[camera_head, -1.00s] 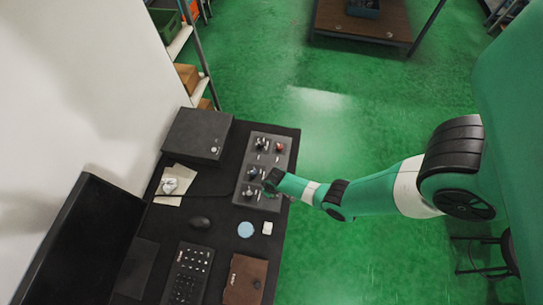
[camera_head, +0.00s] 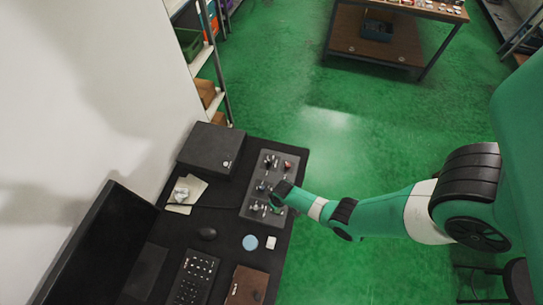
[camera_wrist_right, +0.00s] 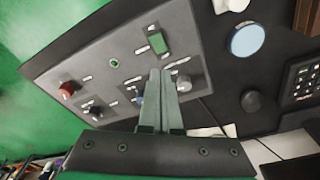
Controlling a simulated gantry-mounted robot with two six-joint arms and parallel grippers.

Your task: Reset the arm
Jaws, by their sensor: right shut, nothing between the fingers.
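My right gripper (camera_head: 277,200) reaches in from the right over the grey control panel (camera_head: 249,209) on the black desk. In the right wrist view its two fingers (camera_wrist_right: 160,76) are together with nothing between them, pointing at the panel (camera_wrist_right: 183,32). A red knob (camera_wrist_right: 69,88), a black knob (camera_wrist_right: 96,112), a silver knob (camera_wrist_right: 184,84) and a green rocker switch (camera_wrist_right: 158,43) show around the fingers. A blue knob (camera_wrist_right: 138,98) is partly hidden beside the fingers. I cannot tell whether the fingertips touch the panel. My left gripper is not in view.
A black box (camera_head: 211,148), a monitor (camera_head: 100,245), a mouse (camera_head: 207,234), a keyboard (camera_head: 194,278), a blue disc (camera_head: 250,242) and a brown notebook (camera_head: 247,287) are on the desk. A shelf (camera_head: 208,70) stands behind. Open green floor lies to the right.

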